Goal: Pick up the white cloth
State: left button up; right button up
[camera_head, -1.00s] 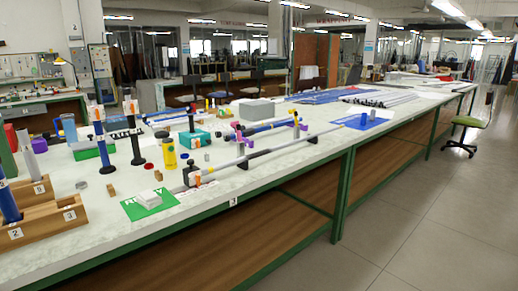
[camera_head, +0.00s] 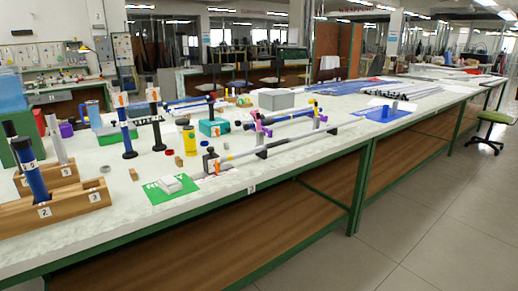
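The white cloth (camera_head: 171,184) is a small folded stack. It lies on a green mat (camera_head: 158,194) near the front edge of the long bench, left of the picture's middle. Neither of my grippers shows in the head view, and nothing touches the cloth.
Wooden blocks with numbered slots (camera_head: 57,212) hold a blue rod left of the mat. A long grey rod on supports (camera_head: 262,145) lies to the right. A yellow canister (camera_head: 190,140) and black-based posts stand behind. Bare bench top (camera_head: 115,226) lies in front. Open floor is at right.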

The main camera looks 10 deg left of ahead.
aim_at(169, 183)
jog(key=k, duration=0.5)
jog(key=u, duration=2.05)
jog(key=i, duration=1.5)
jog(key=z, duration=2.3)
